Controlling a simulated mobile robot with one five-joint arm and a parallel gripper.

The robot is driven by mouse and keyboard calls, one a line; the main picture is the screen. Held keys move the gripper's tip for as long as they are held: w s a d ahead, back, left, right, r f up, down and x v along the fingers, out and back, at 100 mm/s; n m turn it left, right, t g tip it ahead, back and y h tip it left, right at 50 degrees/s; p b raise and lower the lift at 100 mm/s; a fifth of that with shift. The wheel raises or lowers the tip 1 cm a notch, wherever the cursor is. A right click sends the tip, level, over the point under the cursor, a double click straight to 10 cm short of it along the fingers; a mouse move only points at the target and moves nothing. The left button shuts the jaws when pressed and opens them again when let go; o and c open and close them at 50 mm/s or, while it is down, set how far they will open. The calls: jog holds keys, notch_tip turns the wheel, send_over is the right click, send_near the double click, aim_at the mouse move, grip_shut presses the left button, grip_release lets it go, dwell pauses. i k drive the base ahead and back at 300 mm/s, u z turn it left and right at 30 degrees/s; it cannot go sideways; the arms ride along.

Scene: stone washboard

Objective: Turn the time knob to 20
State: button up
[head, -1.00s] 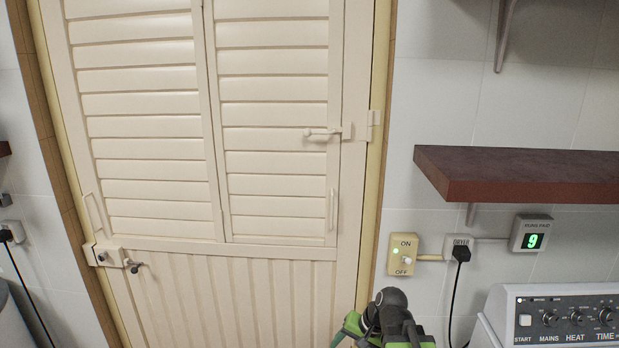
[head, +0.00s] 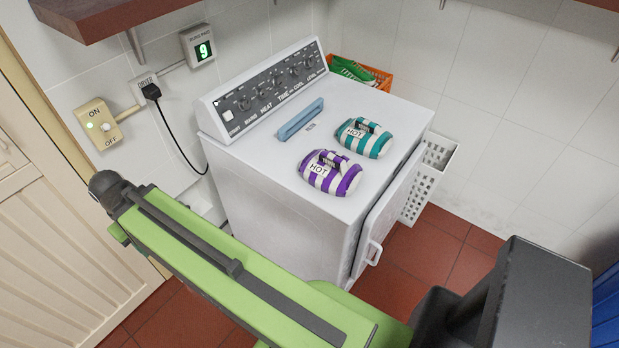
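The white dryer (head: 265,235) stands in the middle of the head view. Its dark control panel slopes along the back of the top, with a row of round knobs labelled MAINS, HEAT, TIME, COOL and LEVEL. The time knob (head: 279,81) is the dark knob above the TIME label, mid-row. Its pointer and numbers are too small to read. My green arm crosses the lower left, in front of the dryer and apart from the panel. I cannot make out my gripper's fingers in this view.
Purple-striped (head: 330,176) and teal-striped (head: 364,138) HOT bundles and a blue bar (head: 300,120) lie on the dryer top. Its front door (head: 385,220) is ajar. A wall switch (head: 99,124) has a lit green light; a display (head: 199,46) reads 9. A shelf (head: 100,20) overhangs upper left.

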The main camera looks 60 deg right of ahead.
aim_at(279, 81)
jog(key=u, duration=0.1)
jog(key=k, duration=0.9)
jog(key=z, duration=3.95)
jog(key=k, duration=1.5)
jog(key=u, duration=1.8)
jog(key=i, duration=1)
jog(key=z, duration=0.1)
